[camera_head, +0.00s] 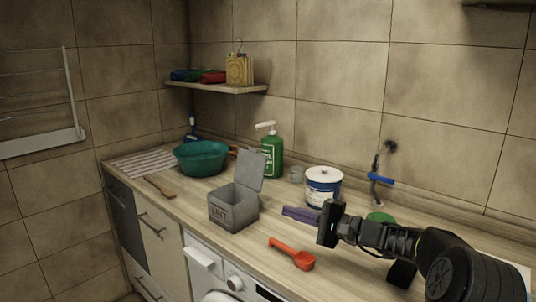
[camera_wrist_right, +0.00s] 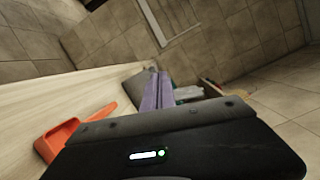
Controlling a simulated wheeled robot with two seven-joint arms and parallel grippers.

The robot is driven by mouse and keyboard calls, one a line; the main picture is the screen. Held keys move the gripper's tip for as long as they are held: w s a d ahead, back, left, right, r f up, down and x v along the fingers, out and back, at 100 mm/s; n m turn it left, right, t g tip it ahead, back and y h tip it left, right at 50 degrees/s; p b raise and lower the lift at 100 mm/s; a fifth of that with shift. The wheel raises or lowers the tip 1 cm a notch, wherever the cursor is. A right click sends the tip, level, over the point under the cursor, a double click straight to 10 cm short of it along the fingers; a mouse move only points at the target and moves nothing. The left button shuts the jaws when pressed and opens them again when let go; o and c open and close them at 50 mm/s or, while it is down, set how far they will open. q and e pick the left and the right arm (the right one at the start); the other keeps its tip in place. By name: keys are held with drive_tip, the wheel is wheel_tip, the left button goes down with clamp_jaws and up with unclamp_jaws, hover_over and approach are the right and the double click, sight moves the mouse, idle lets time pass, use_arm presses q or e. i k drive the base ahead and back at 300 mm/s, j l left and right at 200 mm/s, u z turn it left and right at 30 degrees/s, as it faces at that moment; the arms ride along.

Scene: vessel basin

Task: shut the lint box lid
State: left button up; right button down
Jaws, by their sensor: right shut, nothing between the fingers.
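The grey lint box (camera_head: 225,212) stands on the wooden counter in the middle of the head view, with LINT on its front. Its grey lid (camera_head: 249,170) is open, standing up from the back edge and leaning back a little. My right gripper (camera_head: 286,211), with purple fingers, is shut and empty. It is to the right of the box, apart from it, pointing left. In the right wrist view my fingers (camera_wrist_right: 153,96) partly cover a grey part of the lint box (camera_wrist_right: 136,84). My left gripper is not in view.
An orange scoop (camera_head: 293,254) lies in front of my gripper. A white and blue tub (camera_head: 323,188), a green pump bottle (camera_head: 271,155) and a small glass (camera_head: 296,174) stand behind. A teal basin (camera_head: 201,158) and wooden brush (camera_head: 159,186) are left. A blue-handled tap (camera_head: 380,178) is right.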

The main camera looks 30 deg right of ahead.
sight(250, 165)
drive_tip(key=i+l, duration=0.7)
